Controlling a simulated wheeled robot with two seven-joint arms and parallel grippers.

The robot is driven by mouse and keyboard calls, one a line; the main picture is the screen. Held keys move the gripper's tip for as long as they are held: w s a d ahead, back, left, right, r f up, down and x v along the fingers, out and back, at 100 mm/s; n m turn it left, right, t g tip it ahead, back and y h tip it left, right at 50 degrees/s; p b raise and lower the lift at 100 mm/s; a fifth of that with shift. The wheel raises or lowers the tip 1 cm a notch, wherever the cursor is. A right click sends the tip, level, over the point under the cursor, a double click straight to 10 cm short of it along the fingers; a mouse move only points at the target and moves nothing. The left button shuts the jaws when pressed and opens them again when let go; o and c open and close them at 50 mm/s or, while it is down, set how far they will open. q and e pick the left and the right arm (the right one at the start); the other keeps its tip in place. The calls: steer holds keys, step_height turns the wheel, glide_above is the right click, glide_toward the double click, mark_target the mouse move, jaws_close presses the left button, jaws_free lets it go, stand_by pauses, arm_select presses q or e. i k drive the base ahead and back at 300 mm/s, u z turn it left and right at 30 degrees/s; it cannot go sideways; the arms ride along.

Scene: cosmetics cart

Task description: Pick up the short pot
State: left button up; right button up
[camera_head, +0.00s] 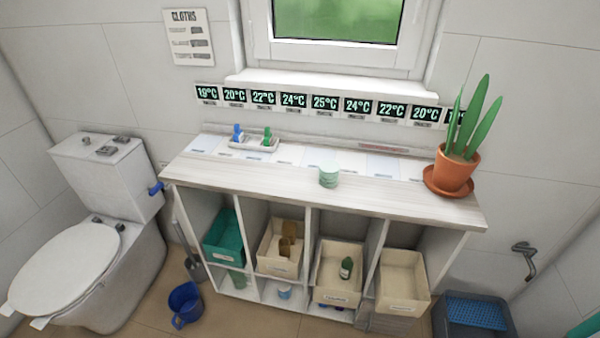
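A short, round, pale green pot (329,174) with a lighter top stands upright on the wooden top of the shelf unit (420,207), a little right of its middle and near the front edge. A small pale blue pot (285,292) sits in a lower compartment of the unit, partly in shadow. I cannot tell for certain which of these the task means. Neither of my grippers shows in the head view.
A small tray (254,146) with blue and green items stands at the back left of the top. A potted plant (455,170) stands at the right end. Bins fill the compartments, one holding a dark green bottle (346,268). A toilet (100,220) and blue bucket (185,305) are at left.

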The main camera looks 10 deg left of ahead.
mark_target(329, 170)
steer(key=u, duration=0.45)
steer(key=k, duration=0.6)
steer(key=u, duration=1.25)
steer(key=i, duration=1)
steer(key=z, duration=0.75)
steer(key=i, duration=0.5)
steer(key=z, duration=0.5)
